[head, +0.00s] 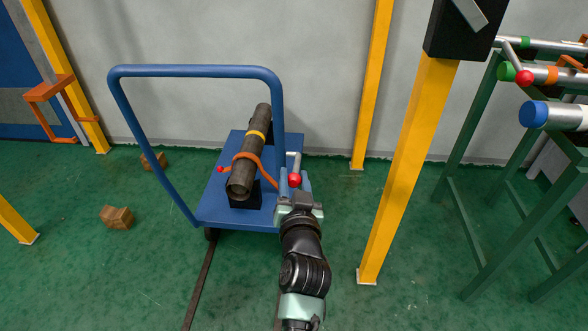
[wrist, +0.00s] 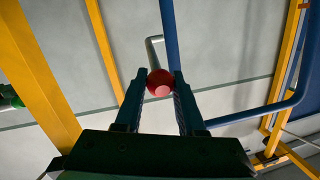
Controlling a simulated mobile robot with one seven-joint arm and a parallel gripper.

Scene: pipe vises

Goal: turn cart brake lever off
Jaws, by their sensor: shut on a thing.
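The brake lever is a grey bent rod (head: 298,160) with a red ball knob (head: 295,180) at the cart's right side. My gripper (head: 294,184) has its two fingers on either side of the knob. In the wrist view the red knob (wrist: 160,82) sits between the fingertips (wrist: 158,84), and the grey rod (wrist: 153,50) rises behind it. My gripper is shut on the knob.
A dark pipe (head: 249,160) lies on the cart, held by an orange clamp. A yellow post (head: 405,170) stands right of the arm. A green rack (head: 478,180) with pipes is at the far right. Small brown blocks (head: 117,217) lie on the floor at left.

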